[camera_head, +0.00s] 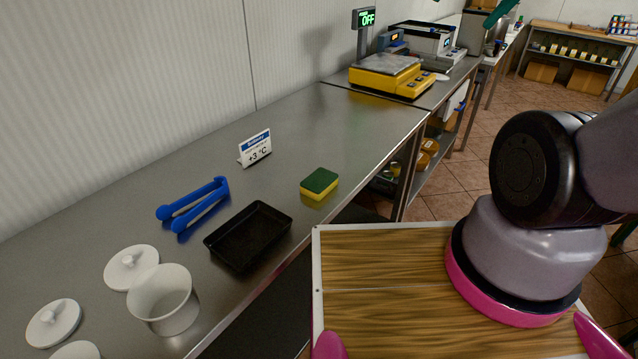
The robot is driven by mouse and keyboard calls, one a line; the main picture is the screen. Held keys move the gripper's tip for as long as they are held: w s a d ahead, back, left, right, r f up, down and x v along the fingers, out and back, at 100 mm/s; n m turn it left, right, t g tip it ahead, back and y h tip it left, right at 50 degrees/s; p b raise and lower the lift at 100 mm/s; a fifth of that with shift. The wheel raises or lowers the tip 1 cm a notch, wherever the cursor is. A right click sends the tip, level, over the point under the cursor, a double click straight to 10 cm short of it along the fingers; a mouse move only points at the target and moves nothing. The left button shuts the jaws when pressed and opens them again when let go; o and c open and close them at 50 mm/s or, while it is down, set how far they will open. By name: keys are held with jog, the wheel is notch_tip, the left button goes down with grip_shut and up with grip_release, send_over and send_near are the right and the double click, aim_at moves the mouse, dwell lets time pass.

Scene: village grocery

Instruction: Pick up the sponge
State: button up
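A sponge (319,184), yellow with a green top layer, lies flat on the steel counter (330,125) near its front edge. It is to the right of a black tray (249,236) and apart from it. Nothing covers the sponge. My gripper is not in view; only thick links of my arm show at the right, well away from the sponge.
Blue tongs (194,203), a +3 °C sign (255,148), a white pot (164,298) and white lids (131,267) stand around the tray. A yellow scale (391,75) is farther back. Bare counter lies behind the sponge. A wooden-topped surface (385,275) is in front.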

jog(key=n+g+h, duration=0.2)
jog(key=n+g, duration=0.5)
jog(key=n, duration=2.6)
send_over(319, 179)
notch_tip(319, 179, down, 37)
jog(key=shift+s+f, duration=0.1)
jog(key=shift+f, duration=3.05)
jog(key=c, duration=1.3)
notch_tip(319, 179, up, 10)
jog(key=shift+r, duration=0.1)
